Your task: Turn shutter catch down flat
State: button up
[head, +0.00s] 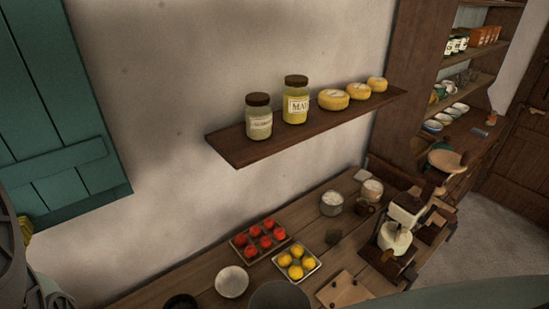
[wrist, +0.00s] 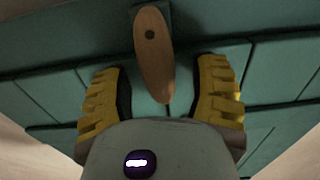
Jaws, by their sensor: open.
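The shutter catch (wrist: 154,58) is an oblong tan wooden piece with a dark round pivot near its upper end in the wrist view. Its long side runs nearly up and down in that picture, with the rounded lower end between my fingers. My gripper (wrist: 162,76) is open, one yellow ridged finger on each side of the catch, with gaps showing on both sides. I cannot tell the exact depth between fingers and catch. The teal shutter (wrist: 60,58) fills the background; it also shows at the left of the head view (head: 60,100). The catch is not visible in the head view.
A wall shelf (head: 235,155) with jars (head: 258,122) and yellow rounds (head: 333,99) is right of the shutter. Below, a wooden counter (head: 205,297) holds a tray of tomatoes (head: 262,240), a tray of lemons (head: 296,263) and bowls (head: 232,281). Bare wall lies between shutter and shelf.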

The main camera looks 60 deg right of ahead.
jog(key=shift+d, duration=0.1)
jog(key=shift+c, duration=0.2)
grip_shut()
